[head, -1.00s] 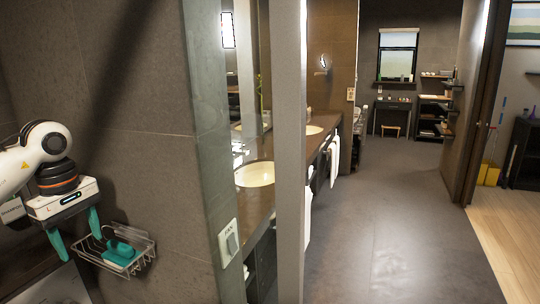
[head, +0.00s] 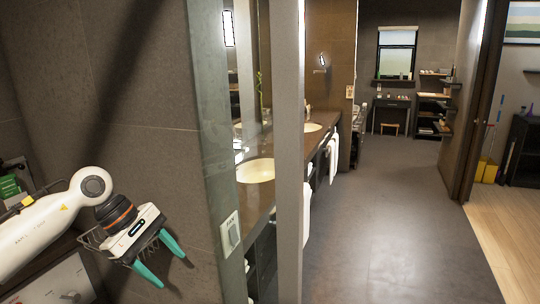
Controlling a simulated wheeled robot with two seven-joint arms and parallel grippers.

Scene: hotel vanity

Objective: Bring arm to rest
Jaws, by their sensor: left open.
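My left gripper (head: 161,264) is at the lower left in the head view, at the end of my white arm. Its two teal fingers are spread apart with nothing visible between them, and they point down and to the right. It is in front of a wire basket (head: 92,238) on the tiled wall, and it hides most of the basket and whatever lies in it. My right gripper is not in view.
A wall edge with a switch plate (head: 230,236) stands right of the gripper. Beyond it is a vanity counter with a basin (head: 256,171). Green boxes (head: 9,186) sit at the far left. The grey floor (head: 375,220) is open on the right.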

